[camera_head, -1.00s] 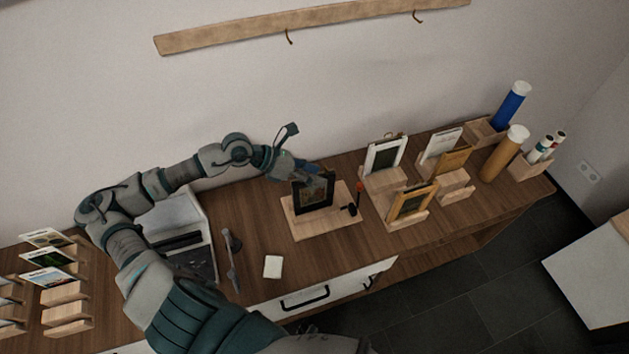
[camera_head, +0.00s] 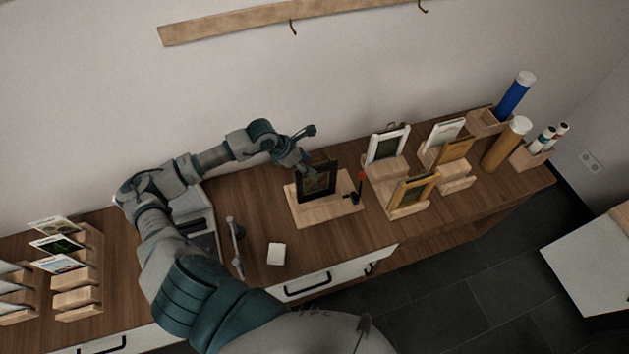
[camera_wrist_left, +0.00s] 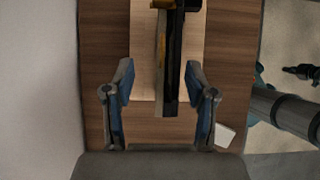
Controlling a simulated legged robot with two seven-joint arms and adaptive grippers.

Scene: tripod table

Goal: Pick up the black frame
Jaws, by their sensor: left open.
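The black frame (camera_head: 316,181) stands upright on a light wooden board (camera_head: 334,207) on the table. In the left wrist view the black frame (camera_wrist_left: 174,60) appears edge-on as a dark narrow strip. My left gripper (camera_head: 306,160) is at the upper left edge of the frame in the head view, and part of it overlaps the frame there. In the wrist view its two fingers (camera_wrist_left: 160,102) are spread apart, with the near end of the frame between them and gaps on both sides. Whether any finger touches the frame cannot be told.
A small red-topped black item (camera_head: 358,190) stands right of the frame on the board. Wooden stands with a white frame (camera_head: 387,147) and a yellow frame (camera_head: 412,192) are further right. A white block (camera_head: 276,254) lies in front. The wall is close behind.

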